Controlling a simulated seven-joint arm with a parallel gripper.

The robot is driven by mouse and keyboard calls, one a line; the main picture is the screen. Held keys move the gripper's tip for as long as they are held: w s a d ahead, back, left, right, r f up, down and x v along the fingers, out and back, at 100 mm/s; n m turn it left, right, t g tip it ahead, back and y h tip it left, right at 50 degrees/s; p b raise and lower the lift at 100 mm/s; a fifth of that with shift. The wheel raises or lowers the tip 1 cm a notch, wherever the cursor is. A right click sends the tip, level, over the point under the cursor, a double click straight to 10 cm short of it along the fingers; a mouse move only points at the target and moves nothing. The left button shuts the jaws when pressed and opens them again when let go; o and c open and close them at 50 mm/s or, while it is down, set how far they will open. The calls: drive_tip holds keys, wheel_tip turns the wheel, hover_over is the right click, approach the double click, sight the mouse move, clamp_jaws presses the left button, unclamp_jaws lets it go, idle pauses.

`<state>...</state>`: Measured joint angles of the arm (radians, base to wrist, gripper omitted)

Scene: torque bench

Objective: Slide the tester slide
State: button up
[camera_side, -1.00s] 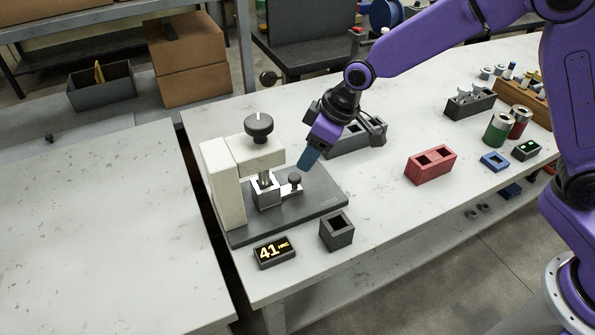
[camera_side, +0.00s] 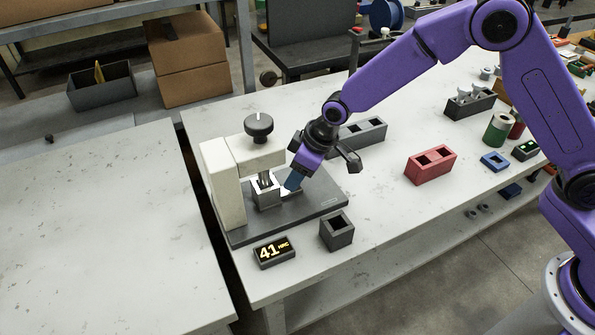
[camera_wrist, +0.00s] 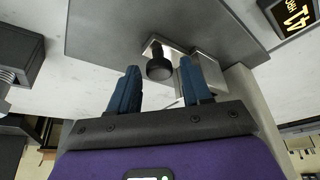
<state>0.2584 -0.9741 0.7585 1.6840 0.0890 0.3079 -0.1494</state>
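The tester (camera_side: 223,180) has a pale upright frame with a dark knob (camera_side: 259,126) on top and stands on a dark base plate (camera_side: 310,203). Its slide (camera_side: 266,194) is a metal block under the tester's head, with a small black knob (camera_wrist: 160,66) on its plate. In the side view my gripper (camera_side: 292,182) is low over the plate, right beside the slide, and hides the small knob. In the wrist view my gripper (camera_wrist: 158,88) is open, its two blue fingers apart, with the small knob between and just beyond their tips. No contact is visible.
A display reading 41 (camera_side: 274,252) and a dark open block (camera_side: 337,231) stand at the front of the plate. A dark two-hole block (camera_side: 365,132) lies behind my gripper. A red two-hole block (camera_side: 430,165) is to the right. The table between them is clear.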

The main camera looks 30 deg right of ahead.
clamp_jaws()
drive_tip(key=shift+d, duration=6.3)
drive_tip(key=shift+o, duration=0.6)
unclamp_jaws()
drive_tip(key=shift+d, duration=0.1)
drive_tip(key=shift+o, duration=0.9)
drive_tip(key=v, duration=1.7)
drive_tip(key=shift+r, duration=0.2)
